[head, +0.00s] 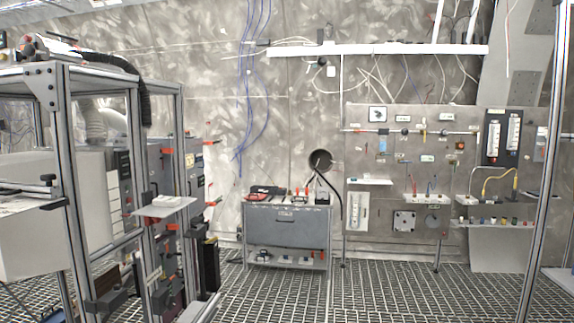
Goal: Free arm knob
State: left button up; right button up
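Neither of my grippers is in the head view. I cannot pick out the arm knob for certain. A grey wall panel (395,215) at the right of centre carries several small fittings, too small to tell apart. A row of small knob-like pieces (490,221) lines a narrow ledge at the panel's lower right. A pale, rounded, arm-like part (92,122) shows behind the metal frame at the left, partly hidden.
An aluminium frame (67,200) with equipment stands close at the left. A grey cabinet (287,228) with tools on top stands by the back wall. A metal post (543,170) rises at the right. The grated floor (330,290) is clear in the middle.

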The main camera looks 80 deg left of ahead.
aim_at(48, 178)
jog(key=u, duration=4.15)
